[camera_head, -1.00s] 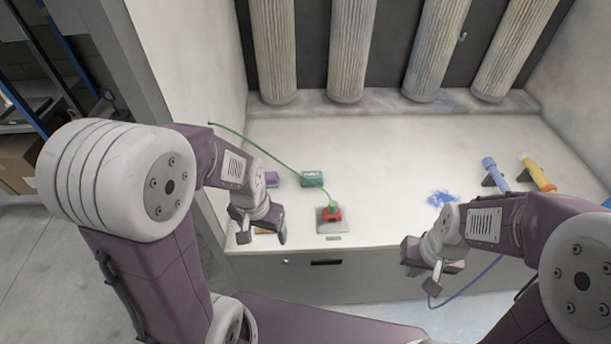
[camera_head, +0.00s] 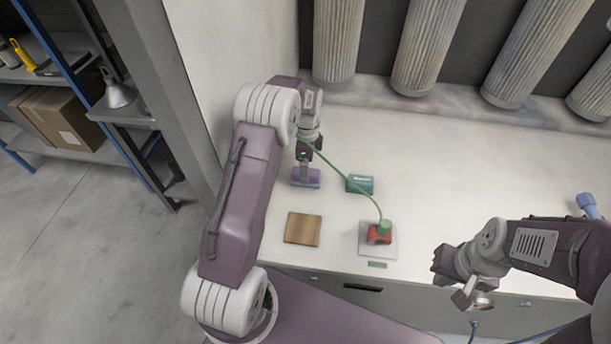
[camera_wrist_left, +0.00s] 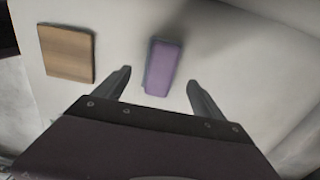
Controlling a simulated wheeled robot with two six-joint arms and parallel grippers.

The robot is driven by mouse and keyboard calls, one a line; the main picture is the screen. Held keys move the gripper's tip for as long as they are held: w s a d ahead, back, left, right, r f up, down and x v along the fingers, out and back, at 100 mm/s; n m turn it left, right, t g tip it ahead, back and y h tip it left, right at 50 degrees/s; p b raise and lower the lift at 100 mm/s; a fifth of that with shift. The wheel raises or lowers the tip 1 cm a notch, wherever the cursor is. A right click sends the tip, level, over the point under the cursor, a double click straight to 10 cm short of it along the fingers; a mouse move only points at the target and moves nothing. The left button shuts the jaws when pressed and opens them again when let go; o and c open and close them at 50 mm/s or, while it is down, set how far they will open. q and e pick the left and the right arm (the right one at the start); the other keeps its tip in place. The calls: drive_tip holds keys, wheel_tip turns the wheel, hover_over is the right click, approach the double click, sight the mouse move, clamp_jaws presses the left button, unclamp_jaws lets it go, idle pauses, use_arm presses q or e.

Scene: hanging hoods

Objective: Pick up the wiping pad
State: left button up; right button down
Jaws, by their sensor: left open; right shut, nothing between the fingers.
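A purple pad (camera_head: 307,182), which looks like the wiping pad, lies on the white worktop towards its left side. My left gripper (camera_head: 304,164) is just above it in the head view and points down. In the left wrist view the purple pad (camera_wrist_left: 164,68) lies ahead of the fingertips, between their lines. The left fingers (camera_wrist_left: 157,80) are spread apart with nothing held. My right gripper (camera_head: 459,287) is at the front edge of the worktop on the right, shut and empty.
A wooden block (camera_head: 303,229) lies in front of the pad; it also shows in the left wrist view (camera_wrist_left: 67,53). A teal box (camera_head: 360,184) and a red device (camera_head: 379,235) with a green cable stand to the right. Ribbed columns (camera_head: 420,50) hang behind.

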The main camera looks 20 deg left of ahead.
use_arm(q)
wheel_tip(320, 180, down, 4)
drive_tip(key=shift+s+a+f, duration=0.15)
drive_tip(key=shift+w+a+f, duration=0.1)
drive_tip(key=shift+w+f, duration=0.1)
drive_tip(key=shift+f, duration=0.2)
drive_tip(key=shift+s+r, duration=0.1)
drive_tip(key=c, duration=1.5)
wheel_tip(320, 180, up, 10)
drive_tip(key=shift+r, duration=0.1)
drive_tip(key=o, duration=0.7)
drive_tip(key=c, duration=0.5)
